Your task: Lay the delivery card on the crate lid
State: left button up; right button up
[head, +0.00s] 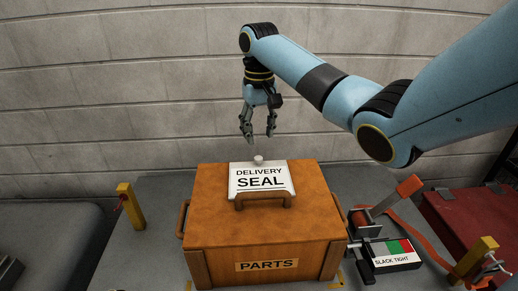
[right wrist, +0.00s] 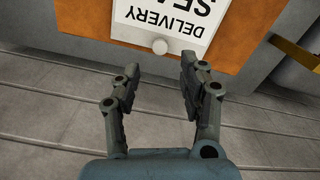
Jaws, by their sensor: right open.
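The white delivery card (head: 262,178) reads "DELIVERY SEAL" and lies on the lid of the brown wooden crate (head: 215,215). A small pale round knob (head: 258,160) sits at the card's far edge. The lid's handle (head: 264,197) overlaps the card's near edge. My right gripper (head: 258,138) is open and empty, above and behind the crate's far edge, apart from the card. In the right wrist view the open fingers (right wrist: 156,90) point toward the card (right wrist: 170,20) and its knob (right wrist: 160,46), with nothing between them. My left gripper is not in view.
A device marked "SLACK TIGHT" (head: 392,262) with an orange-red lever and strap stands right of the crate. Yellow posts (head: 130,206) stand on both sides. A red case (head: 468,225) lies at the right. A block wall (head: 130,90) rises behind.

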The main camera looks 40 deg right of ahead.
notch_tip(320, 180, up, 4)
jog(key=shift+f, duration=0.15)
dwell(0.6)
